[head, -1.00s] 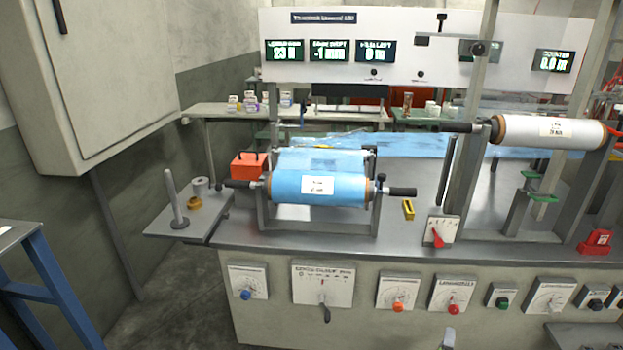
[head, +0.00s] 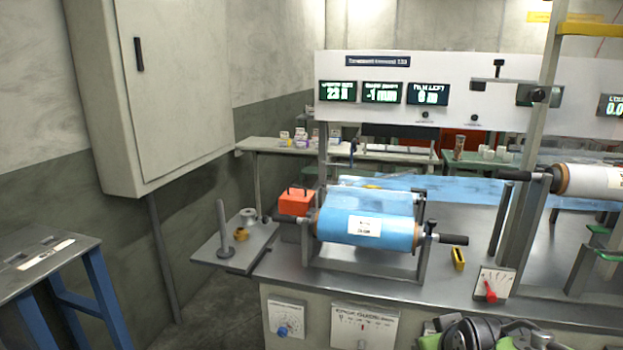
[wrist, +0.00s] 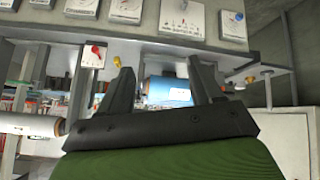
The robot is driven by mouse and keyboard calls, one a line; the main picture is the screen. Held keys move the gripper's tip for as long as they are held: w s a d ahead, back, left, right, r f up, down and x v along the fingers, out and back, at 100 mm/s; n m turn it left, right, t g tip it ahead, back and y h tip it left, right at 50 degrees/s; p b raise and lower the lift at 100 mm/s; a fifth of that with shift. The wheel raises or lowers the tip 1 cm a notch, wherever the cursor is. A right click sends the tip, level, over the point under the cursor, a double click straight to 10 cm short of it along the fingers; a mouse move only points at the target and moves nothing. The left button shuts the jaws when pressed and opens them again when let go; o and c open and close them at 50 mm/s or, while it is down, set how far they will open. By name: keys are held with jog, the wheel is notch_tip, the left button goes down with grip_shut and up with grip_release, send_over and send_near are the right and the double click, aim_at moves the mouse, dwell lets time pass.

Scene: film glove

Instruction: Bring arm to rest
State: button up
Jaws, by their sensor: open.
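My gripper shows in the wrist view (wrist: 162,90), with its two dark fingers spread apart and nothing between them. The wrist picture is upside down: the machine's front panel and dials are at the top. The blue film roll (wrist: 168,90) shows behind the gap between the fingers, well apart from them. In the head view, part of my arm (head: 490,335) shows at the bottom right edge, in front of the machine's panel. The fingers cannot be made out there. The blue roll (head: 366,228) lies in its stand on the machine table.
A white roll (head: 590,182) is mounted at the right. A small side shelf (head: 245,255) with a peg stands left of the machine. A grey cabinet (head: 165,90) hangs on the left wall, and a blue-legged bench (head: 45,255) stands below it. Floor shows between bench and machine.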

jog(key=s+a+m+g+y+p, duration=0.1)
jog(key=s+a, duration=0.2)
jog(key=s, duration=0.6)
jog(key=s+a+g+y, duration=0.1)
jog(key=s+a, duration=0.1)
jog(key=s, duration=0.6)
notch_tip(320, 180, up, 16)
jog(key=p, duration=1.7)
jog(key=shift+w, duration=0.15)
jog(key=shift+a, duration=0.1)
